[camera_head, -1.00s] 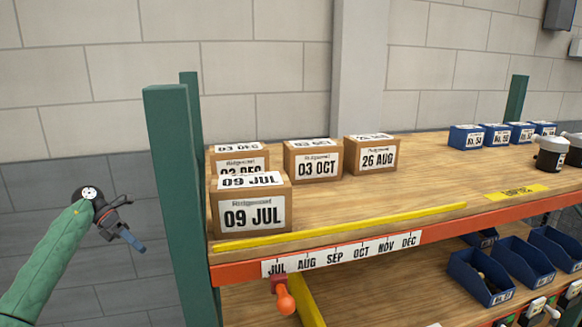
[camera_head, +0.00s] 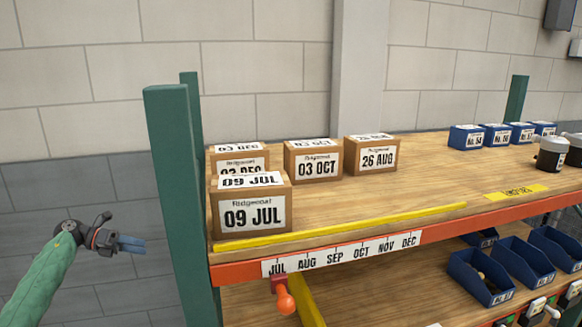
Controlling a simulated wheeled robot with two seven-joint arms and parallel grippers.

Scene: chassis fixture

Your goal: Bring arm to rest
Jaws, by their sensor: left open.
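My left gripper (camera_head: 132,244) is at the left of the head view, on a green-sleeved arm that comes up from the lower left corner. It is empty, and its blue fingers point right toward the green rack post. It is outside the rack, left of the post and apart from it, in front of the grey wall. It is open, though the gap between the fingers is hard to see from this side. My right gripper is not in view.
A green post (camera_head: 176,190) stands close right of the gripper. The wooden shelf (camera_head: 420,180) carries dated boxes, the nearest marked 09 JUL (camera_head: 252,212), behind a yellow strip (camera_head: 340,226). Blue bins (camera_head: 480,277) sit below. An orange knob (camera_head: 285,301) hangs under the label rail.

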